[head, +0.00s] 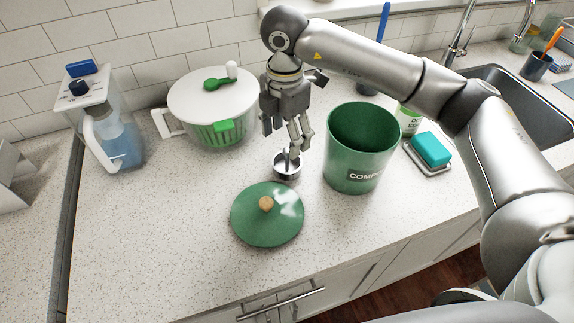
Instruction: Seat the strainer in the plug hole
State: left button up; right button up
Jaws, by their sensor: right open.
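The strainer (287,171) is a small round metal cup with an upright stem. It stands on the speckled counter behind the green lid. My right gripper (290,140) points down just above it, with its fingers open around or close beside the stem; I cannot tell whether they touch it. The sink (500,88) is a dark grey basin at the right. Its plug hole does not show, and my right arm hides part of the basin. My left gripper is not in view.
A green compost bin (357,165) stands close to the right of the gripper, its lid (267,225) lying in front. A salad spinner (210,110) and a water jug (118,140) are left. A teal sponge (431,149) lies near the sink. The left front counter is clear.

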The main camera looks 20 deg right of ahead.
aim_at(287, 169)
notch_tip(287, 169, down, 3)
jog(key=shift+f, duration=0.2)
jog(key=f+p, duration=0.1)
jog(key=f, duration=0.1)
jog(key=f+p, duration=0.1)
jog(key=f, duration=0.1)
jog(key=shift+d+f+p, duration=0.2)
jog(key=shift+f+p, duration=0.15)
jog(key=shift+f, duration=0.35)
jog(key=c, duration=0.8)
jog(key=shift+r, duration=0.1)
